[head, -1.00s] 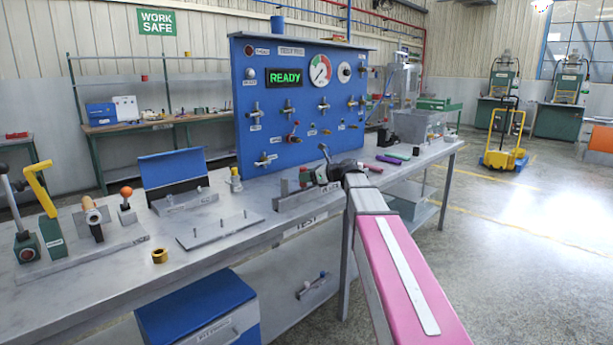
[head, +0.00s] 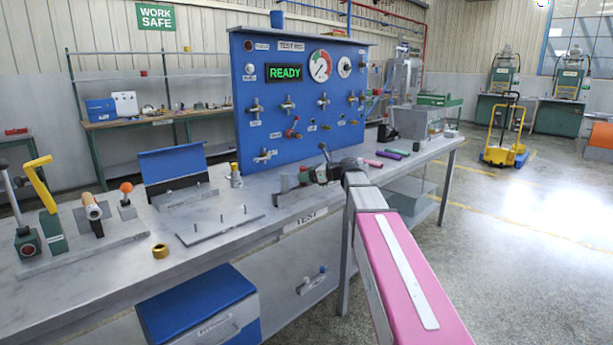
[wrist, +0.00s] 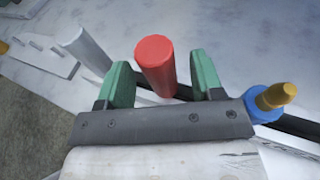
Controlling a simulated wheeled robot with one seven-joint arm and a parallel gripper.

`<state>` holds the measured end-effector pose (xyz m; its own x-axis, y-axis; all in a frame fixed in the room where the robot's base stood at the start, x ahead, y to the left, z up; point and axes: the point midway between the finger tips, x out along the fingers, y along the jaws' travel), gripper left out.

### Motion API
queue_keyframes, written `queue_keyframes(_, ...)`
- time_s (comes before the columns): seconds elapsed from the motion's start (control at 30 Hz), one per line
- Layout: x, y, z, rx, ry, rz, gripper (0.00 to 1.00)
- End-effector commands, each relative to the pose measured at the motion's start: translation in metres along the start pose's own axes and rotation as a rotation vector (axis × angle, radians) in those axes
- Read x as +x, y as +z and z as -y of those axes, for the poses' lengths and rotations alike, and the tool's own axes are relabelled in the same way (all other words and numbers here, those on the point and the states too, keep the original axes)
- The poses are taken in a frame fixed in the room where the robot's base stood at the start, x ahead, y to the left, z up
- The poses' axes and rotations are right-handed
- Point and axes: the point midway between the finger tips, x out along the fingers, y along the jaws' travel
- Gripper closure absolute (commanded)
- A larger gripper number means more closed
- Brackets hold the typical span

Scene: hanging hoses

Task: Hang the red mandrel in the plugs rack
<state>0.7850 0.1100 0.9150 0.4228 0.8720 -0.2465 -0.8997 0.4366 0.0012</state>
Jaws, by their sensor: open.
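The red mandrel (wrist: 155,62) is a red cylinder, seen end-on from above in the wrist view. My gripper (wrist: 161,78) is open, with one green finger on each side of the mandrel. A gap shows at least on the right side; whether the left finger touches is unclear. A grey cylinder (wrist: 86,50) stands just left of the fingers. I cannot tell from readable labels which fixture is the plugs rack.
A plate with upright pins (head: 220,225) lies on the bench to the left. A blue and yellow fitting (wrist: 272,102) is close to my right finger. The blue test panel (head: 300,100) rises behind.

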Motion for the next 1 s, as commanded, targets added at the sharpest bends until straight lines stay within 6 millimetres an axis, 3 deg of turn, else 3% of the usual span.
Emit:
queue_keyframes(0.17,-0.011,0.0,0.0,0.0,-0.002,0.0,0.39)
queue_keyframes(0.5,-0.072,0.0,0.0,0.0,-0.003,0.0,0.39)
queue_keyframes(0.7,-0.098,0.0,0.0,0.0,-0.001,0.0,0.39)
queue_keyframes(1.0,-0.108,0.0,0.0,0.0,0.0,0.001,0.39)
